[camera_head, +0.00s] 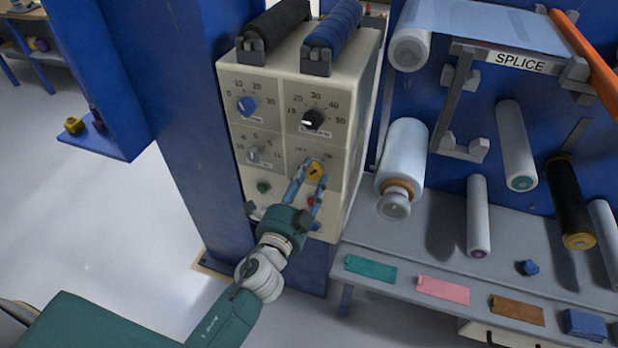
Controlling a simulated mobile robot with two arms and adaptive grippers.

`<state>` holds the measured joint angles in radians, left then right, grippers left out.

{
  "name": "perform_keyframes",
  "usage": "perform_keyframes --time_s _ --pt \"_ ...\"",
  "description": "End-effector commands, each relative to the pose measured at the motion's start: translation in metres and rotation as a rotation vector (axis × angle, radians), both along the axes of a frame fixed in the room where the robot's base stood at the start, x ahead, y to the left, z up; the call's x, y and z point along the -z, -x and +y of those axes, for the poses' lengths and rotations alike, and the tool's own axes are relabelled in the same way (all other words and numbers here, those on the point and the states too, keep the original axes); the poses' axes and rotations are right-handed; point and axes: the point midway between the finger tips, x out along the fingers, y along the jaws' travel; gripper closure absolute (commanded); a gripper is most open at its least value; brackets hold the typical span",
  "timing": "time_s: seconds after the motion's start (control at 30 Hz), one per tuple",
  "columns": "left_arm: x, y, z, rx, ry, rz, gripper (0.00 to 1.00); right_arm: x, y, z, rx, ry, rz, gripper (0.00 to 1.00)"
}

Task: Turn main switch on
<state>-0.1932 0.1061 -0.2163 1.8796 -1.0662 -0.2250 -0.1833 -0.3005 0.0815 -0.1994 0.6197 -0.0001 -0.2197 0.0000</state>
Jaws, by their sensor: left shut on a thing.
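The main switch (315,169) is a yellow knob at the lower right of the cream control panel (270,140), under small lettering that seems to read OFF and ON. My left gripper (308,175) reaches up to it from below, with its fingers shut on the yellow knob. The fingers hide part of the knob, so its exact setting is hard to tell. My right gripper is not in view.
The panel also bears a blue knob (247,106), a black knob (312,119), a grey knob (255,154) and a green button (263,187). A red button (311,202) sits close beside my fingers. White film rolls (404,150) and a grey shelf (440,250) stand to the right.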

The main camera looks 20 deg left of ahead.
Motion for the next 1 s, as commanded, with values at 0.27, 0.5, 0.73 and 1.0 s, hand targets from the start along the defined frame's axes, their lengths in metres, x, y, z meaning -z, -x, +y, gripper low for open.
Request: perform_keyframes --time_s 0.27,0.5,0.73,1.0 --pt "0.0 -0.001 0.006 -0.012 -0.002 0.001 0.46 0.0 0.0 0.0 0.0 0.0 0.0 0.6" --pt "0.0 -0.001 0.003 -0.006 0.0 0.0 0.42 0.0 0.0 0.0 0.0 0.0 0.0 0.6" --pt "0.001 0.014 0.003 -0.005 0.003 0.002 0.42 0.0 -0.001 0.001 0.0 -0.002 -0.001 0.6" --pt "0.001 0.057 0.006 -0.01 0.003 0.003 0.42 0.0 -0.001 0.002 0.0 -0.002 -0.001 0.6"
